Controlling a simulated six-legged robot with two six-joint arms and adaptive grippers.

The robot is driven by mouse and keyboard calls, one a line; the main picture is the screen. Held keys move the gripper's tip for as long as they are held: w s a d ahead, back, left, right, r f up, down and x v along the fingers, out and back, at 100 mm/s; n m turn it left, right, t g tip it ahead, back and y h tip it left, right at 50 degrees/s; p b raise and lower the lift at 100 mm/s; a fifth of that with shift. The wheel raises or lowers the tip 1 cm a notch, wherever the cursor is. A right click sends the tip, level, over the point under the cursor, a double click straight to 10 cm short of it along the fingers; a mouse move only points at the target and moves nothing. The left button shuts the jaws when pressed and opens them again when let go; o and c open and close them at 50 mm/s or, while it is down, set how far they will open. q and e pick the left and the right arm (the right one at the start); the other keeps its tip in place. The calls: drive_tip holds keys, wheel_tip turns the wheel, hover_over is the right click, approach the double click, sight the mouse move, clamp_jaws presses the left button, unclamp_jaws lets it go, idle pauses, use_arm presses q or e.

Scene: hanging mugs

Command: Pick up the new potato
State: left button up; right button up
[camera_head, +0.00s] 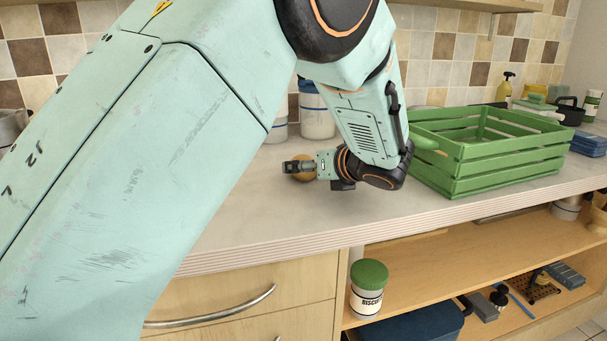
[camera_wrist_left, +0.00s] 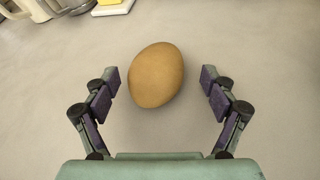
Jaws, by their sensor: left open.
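The new potato is a tan, egg-shaped thing (camera_wrist_left: 156,75) lying on the pale countertop (camera_head: 270,215). In the left wrist view it sits between the two spread fingers of my left gripper (camera_wrist_left: 160,88), with a gap on each side. In the head view my left gripper (camera_head: 300,167) is low over the counter, pointing left, and the potato (camera_head: 304,177) shows only partly behind it. The gripper is open and empty. My right gripper is not in view.
A green slatted crate (camera_head: 510,170) stands right of my left wrist. White canisters (camera_head: 318,118) stand behind the gripper near the tiled wall. Bottles and a dark pot (camera_head: 570,110) are at the far right. A shelf below holds a green-lidded biscuit jar (camera_head: 368,285). The counter front is clear.

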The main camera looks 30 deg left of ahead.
use_arm(q)
drive_tip(key=shift+a+f, duration=0.1)
drive_tip(key=shift+a, duration=0.35)
drive_tip(key=shift+d, duration=0.15)
drive_tip(key=shift+c, duration=0.6)
drive_tip(key=shift+s+d+r, duration=0.1)
drive_tip(key=shift+s+r, duration=0.1)
drive_tip(key=shift+r, duration=0.1)
drive_tip(key=c, duration=0.3)
drive_tip(key=shift+w+f, duration=0.15)
drive_tip(key=shift+f, duration=0.05)
drive_tip(key=c, duration=0.8)
drive_tip(key=shift+c, duration=0.5)
